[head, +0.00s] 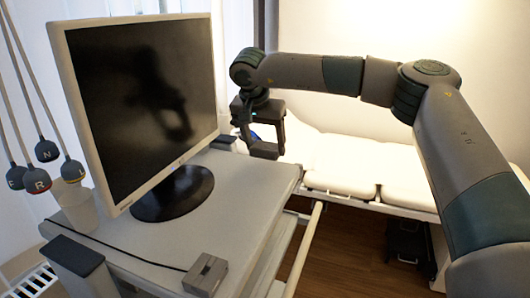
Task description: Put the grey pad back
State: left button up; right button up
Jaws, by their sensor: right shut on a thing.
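My right gripper (261,128) hangs from the arm that comes in from the right, just right of the monitor and above the cart's far right corner. It is shut on a small dark grey block (264,151) at its lower end, which looks like the grey pad. The block is small and dark like the fingers, so its outline is hard to tell from them. A bit of blue shows beside the fingers; I cannot tell what it belongs to. My left gripper is not in view.
A monitor (146,95) stands on the cart top (222,205). A small grey box (205,275) with a black cord lies at its front edge. A white cup (76,210) and hanging lettered bulbs (46,150) are at left. A white padded couch (345,170) stands behind.

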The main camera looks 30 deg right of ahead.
aim_at(265, 156)
jog(key=shift+f, duration=0.1)
notch_tip(265, 156, down, 2)
jog(key=shift+f+p, duration=0.2)
jog(key=shift+p, duration=0.75)
jog(key=shift+f, duration=0.65)
jog(key=shift+f, duration=0.2)
jog(key=o, duration=0.9)
jog(key=shift+o, duration=0.2)
jog(key=shift+r, duration=0.1)
